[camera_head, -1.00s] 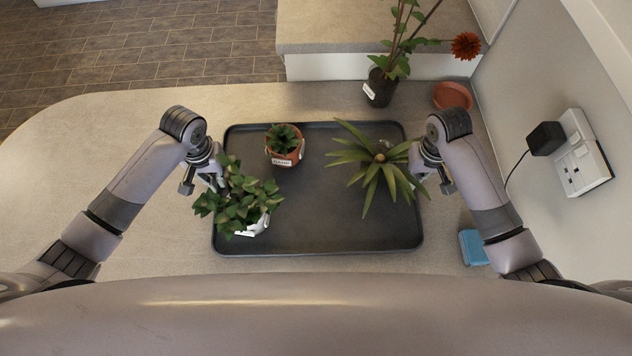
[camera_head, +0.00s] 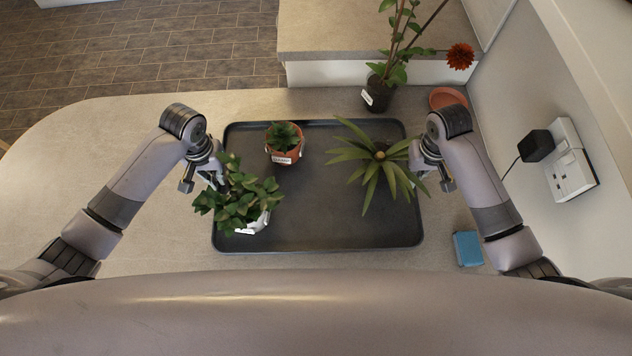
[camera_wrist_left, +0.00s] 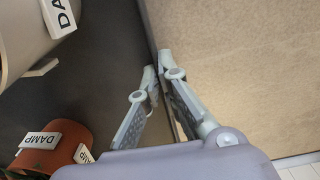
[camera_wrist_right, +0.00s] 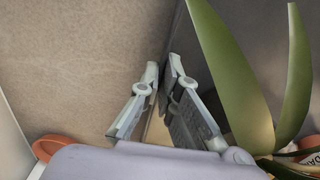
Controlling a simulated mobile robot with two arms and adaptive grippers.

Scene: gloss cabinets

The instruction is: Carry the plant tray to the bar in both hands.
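The dark plant tray (camera_head: 320,225) bears a leafy plant (camera_head: 238,205) in a white pot, a small plant (camera_head: 284,135) in a terracotta pot, and a spiky long-leaved plant (camera_head: 375,165). My left gripper (camera_wrist_left: 158,78) is shut on the tray's left rim, beside the leafy plant, whose leaves partly hide it in the head view. My right gripper (camera_wrist_right: 163,76) is shut on the right rim, beside the spiky plant's leaves. The plants stand upright. In the left wrist view, the terracotta pot (camera_wrist_left: 72,148) has a label reading DAMP.
A tall plant with a red flower stands in a dark pot (camera_head: 379,97) behind the tray, near a terracotta saucer (camera_head: 447,98). A blue sponge (camera_head: 467,248) lies to the right. A wall socket with a black plug (camera_head: 570,165) is at right. The counter (camera_head: 80,130) at left is clear.

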